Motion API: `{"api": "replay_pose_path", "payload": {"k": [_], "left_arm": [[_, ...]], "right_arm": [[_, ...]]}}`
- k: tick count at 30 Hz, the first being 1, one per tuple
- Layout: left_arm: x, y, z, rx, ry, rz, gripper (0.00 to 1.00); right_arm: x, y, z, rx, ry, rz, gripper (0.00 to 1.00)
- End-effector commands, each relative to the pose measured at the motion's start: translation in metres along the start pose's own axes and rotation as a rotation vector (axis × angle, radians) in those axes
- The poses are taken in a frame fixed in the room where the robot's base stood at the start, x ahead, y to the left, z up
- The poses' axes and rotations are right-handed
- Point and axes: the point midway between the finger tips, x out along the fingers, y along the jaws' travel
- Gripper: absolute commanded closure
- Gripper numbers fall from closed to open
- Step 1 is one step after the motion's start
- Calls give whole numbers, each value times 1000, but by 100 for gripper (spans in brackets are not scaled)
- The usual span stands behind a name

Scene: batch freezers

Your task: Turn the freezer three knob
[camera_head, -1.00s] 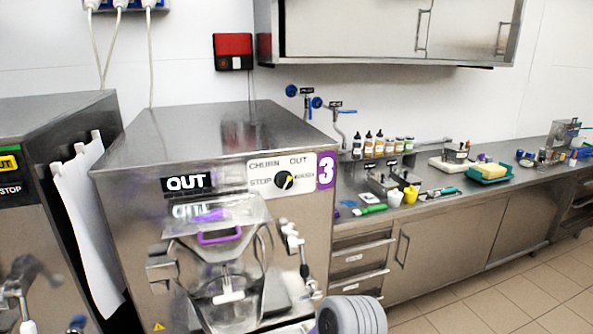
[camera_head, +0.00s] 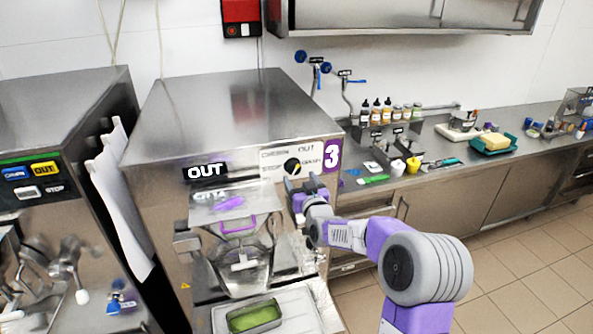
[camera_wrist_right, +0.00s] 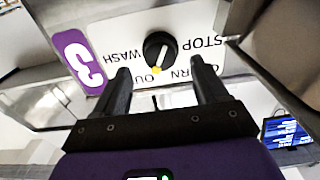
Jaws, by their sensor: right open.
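The freezer three knob (camera_head: 292,166) is a round black dial on a white panel at the upper right of the freezer three front (camera_head: 160,200), beside a purple "3" label (camera_head: 332,154). My right gripper (camera_head: 305,184) is just below and in front of it. In the right wrist view the knob (camera_wrist_right: 160,50) appears ahead, between and beyond the two open fingertips of the right gripper (camera_wrist_right: 160,70). No contact is visible. The panel lettering looks upside down there. The knob carries a pale pointer line. My left gripper is not in view.
Freezer three has a clear-lidded hopper (camera_head: 238,250) with a purple handle below the panel, and a tray with a green pan (camera_head: 255,316) under it. Another freezer (camera_head: 60,120) stands at left. A counter with bottles (camera_head: 388,112) runs right.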

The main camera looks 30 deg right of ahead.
Motion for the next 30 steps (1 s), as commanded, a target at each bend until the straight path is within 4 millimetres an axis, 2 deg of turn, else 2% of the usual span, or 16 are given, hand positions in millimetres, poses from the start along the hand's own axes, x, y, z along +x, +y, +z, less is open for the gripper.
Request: {"api": "replay_pose_path", "payload": {"k": [3, 9, 20, 30], "left_arm": [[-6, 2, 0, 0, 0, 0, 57], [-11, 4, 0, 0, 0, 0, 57], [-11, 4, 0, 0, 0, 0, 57], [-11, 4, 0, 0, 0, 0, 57]], "right_arm": [[18, 0, 0, 0, -2, -1, 27], [37, 0, 0, 1, -2, -1, 27], [41, 0, 1, 2, -3, -1, 27], [41, 0, 1, 2, -2, -1, 80]]}}
